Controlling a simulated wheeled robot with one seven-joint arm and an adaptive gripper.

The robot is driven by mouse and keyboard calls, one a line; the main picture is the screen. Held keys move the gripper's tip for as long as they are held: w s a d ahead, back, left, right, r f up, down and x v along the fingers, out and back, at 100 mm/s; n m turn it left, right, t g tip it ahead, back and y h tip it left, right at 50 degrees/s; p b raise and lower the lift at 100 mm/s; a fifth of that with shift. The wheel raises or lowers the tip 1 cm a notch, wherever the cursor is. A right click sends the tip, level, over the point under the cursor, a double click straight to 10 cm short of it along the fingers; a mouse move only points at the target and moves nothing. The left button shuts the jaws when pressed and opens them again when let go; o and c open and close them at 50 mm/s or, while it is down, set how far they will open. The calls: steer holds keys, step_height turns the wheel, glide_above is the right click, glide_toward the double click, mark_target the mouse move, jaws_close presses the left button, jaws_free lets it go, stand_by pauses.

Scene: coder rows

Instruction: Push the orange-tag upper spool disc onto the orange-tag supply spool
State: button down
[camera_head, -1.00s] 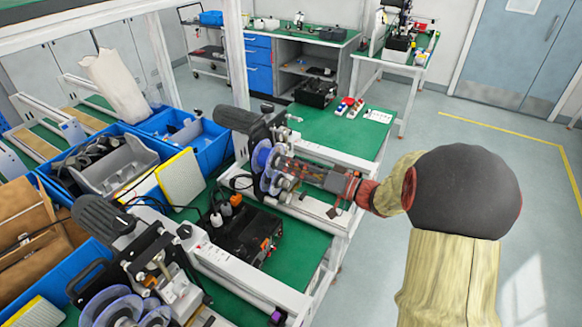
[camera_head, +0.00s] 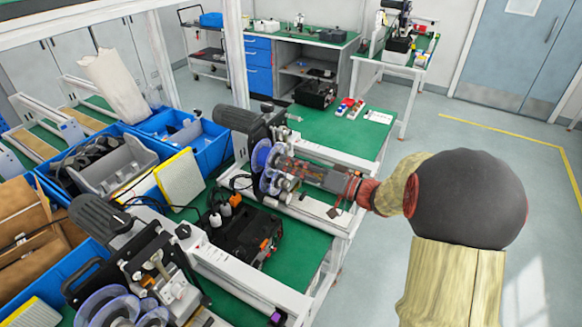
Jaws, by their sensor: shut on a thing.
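My gripper (camera_head: 290,168) reaches in from the right, low over the farther coder machine (camera_head: 248,128). Its fingers are at the blue-rimmed translucent spool discs on that machine. The upper disc (camera_head: 261,155) and a lower disc (camera_head: 268,182) stand upright, side by side, on the machine's front. My gripper is shut on a disc at their right edge; the fingers hide part of it. Which disc it holds, and whether it is seated on the spool, I cannot tell. No orange tag can be made out on the discs.
A nearer coder machine (camera_head: 135,255) with clear discs (camera_head: 105,305) stands at the bottom left. A black box (camera_head: 240,235) with an orange-capped part lies between the machines. Blue crates (camera_head: 185,130) fill the left. The green bench (camera_head: 345,130) behind is partly clear.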

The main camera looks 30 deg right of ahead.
steer(key=shift+w+a+b, duration=0.35)
steer(key=shift+w+b, duration=0.1)
steer(key=shift+w, duration=0.05)
stand_by(0.4)
steer(key=c, duration=1.5)
jaws_free()
steer(key=shift+o, duration=0.2)
steer(key=v, duration=1.2)
